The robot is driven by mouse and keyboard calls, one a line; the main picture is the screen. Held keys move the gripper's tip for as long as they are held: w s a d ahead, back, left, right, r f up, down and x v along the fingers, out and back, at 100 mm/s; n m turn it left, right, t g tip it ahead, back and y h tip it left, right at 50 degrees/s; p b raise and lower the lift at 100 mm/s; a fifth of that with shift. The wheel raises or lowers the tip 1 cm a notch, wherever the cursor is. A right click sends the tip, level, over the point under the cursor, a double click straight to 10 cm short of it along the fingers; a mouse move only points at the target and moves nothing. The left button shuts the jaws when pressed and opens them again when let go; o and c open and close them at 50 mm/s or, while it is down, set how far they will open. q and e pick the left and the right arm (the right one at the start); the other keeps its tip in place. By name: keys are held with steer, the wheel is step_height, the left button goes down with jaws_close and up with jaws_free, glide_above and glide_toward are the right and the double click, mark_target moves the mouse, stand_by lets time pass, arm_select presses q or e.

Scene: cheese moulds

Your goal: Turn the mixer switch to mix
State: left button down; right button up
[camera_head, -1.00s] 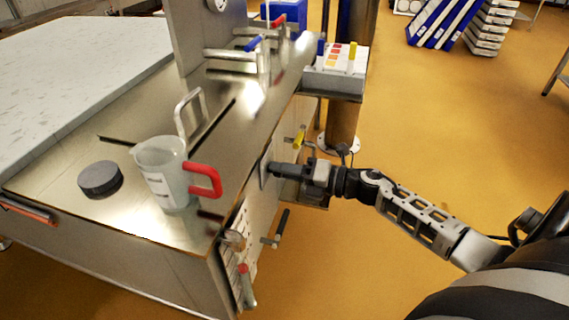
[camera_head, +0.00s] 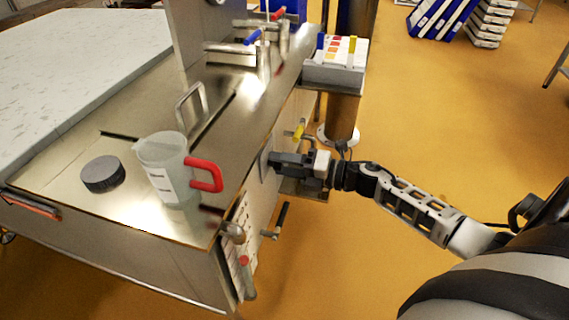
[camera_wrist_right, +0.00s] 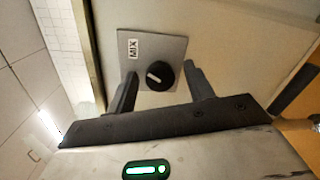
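The mixer switch is a round black knob (camera_wrist_right: 159,76) with a short white pointer mark, on a grey square plate (camera_wrist_right: 172,47) in the right wrist view. The plate carries a "MIX" label (camera_wrist_right: 133,48), upside down in this view. The pointer sits aslant. My right gripper (camera_wrist_right: 160,74) is open, with one finger on each side of the knob and visible gaps to it. In the head view the right gripper (camera_head: 273,160) is at the plate (camera_head: 265,163) on the bench's side and hides the knob. My left gripper is not in view.
A jug with a red handle (camera_head: 168,170) and a black disc (camera_head: 102,174) stand on the steel bench top (camera_head: 115,215). Open floor lies to the right.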

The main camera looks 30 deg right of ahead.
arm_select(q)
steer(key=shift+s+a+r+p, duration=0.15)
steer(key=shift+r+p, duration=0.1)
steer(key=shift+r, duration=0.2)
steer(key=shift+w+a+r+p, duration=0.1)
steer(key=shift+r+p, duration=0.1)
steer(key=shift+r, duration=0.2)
arm_select(e)
steer(key=v, duration=1.6)
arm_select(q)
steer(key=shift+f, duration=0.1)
